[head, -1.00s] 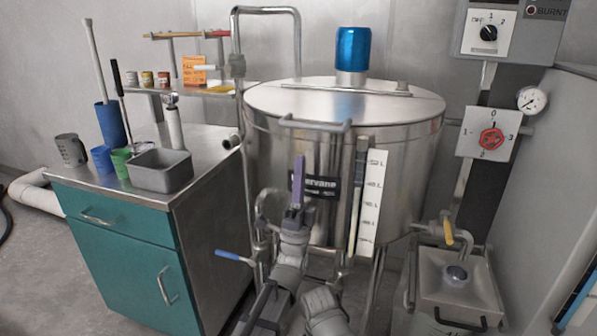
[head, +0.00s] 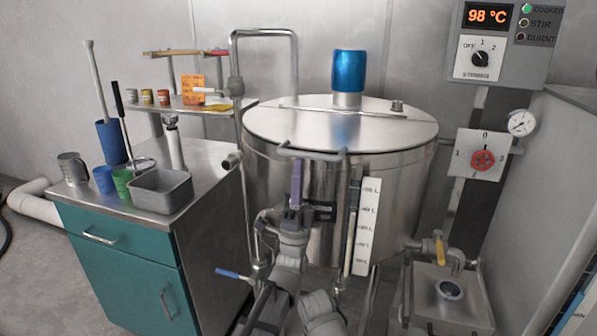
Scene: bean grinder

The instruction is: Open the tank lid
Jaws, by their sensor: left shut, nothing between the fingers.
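The steel tank (head: 400,190) stands in the middle with its round lid (head: 385,128) lying closed on top. A grey bar handle (head: 312,154) juts out from the lid's front edge. My left gripper (head: 297,170) points upward in front of the tank, its purple fingers shut together and empty. The fingertips show just below the left part of the handle. I cannot tell whether they touch it. My arm hides part of the tank's front. My right gripper is not in view.
A blue motor cap (head: 350,72) stands on the lid. A bent pipe (head: 264,33) rises at the lid's left. A cabinet (head: 130,262) with cups and a metal bin (head: 160,191) stands left. A control box (head: 497,43) and a red-knob panel (head: 485,157) are right.

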